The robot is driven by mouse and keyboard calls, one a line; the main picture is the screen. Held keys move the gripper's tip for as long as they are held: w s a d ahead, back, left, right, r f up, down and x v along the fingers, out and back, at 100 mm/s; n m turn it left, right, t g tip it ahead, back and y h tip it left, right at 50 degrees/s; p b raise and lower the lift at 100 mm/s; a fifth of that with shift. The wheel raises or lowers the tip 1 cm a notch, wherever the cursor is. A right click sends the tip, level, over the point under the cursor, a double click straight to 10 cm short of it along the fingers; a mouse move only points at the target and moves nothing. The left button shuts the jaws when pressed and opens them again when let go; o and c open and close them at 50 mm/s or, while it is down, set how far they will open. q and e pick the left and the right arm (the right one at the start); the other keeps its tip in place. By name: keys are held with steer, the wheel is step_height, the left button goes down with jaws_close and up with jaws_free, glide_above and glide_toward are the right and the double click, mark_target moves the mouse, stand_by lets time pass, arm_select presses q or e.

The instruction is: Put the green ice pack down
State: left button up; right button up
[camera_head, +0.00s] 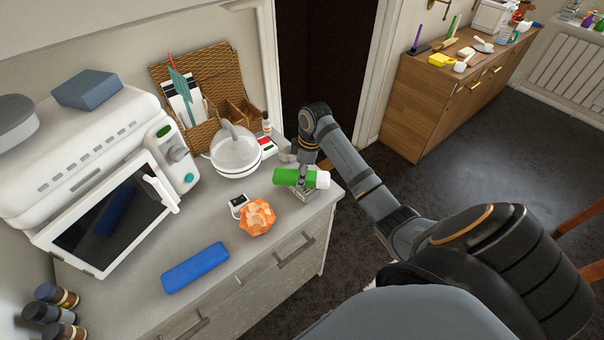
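The green ice pack (287,176) lies lengthwise near the right end of the grey counter, with a white band near its right end. My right gripper (303,177) reaches down over it from behind, and its fingers are around the middle of the pack. It looks shut on the pack, though the far finger is hidden. The pack is just above or touching a small pale ribbed item (299,193) near the counter edge; I cannot tell which. My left gripper is not in view.
An orange, bumpy item (257,217), a small white device (238,204) and a blue slab (195,267) lie on the counter (222,225). A white oven (95,170) fills the left.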

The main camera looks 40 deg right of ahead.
mark_target(308, 175)
steer(key=o, duration=1.1)
steer(key=shift+f, duration=0.2)
steer(key=shift+o, duration=1.4)
steer(key=shift+w, duration=0.1)
steer(key=shift+r, duration=0.1)
steer(key=shift+d+r, duration=0.1)
steer(key=shift+r, duration=0.25)
steer(key=r, duration=0.2)
steer(key=r+b, duration=0.1)
steer(key=r, duration=0.2)
steer(key=shift+s+d+r+b, duration=0.25)
steer(key=shift+d+r+b, duration=0.1)
steer(key=shift+r+b, duration=0.05)
arm_select(q)
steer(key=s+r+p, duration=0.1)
steer(key=p, duration=0.1)
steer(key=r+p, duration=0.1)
steer(key=p, duration=0.1)
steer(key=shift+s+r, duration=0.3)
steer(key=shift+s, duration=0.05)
arm_select(e)
steer(key=r, duration=0.5)
steer(key=shift+s+d+r, duration=0.25)
steer(key=shift+s+r, duration=0.05)
steer(key=shift+s, duration=0.1)
steer(key=shift+w, duration=0.1)
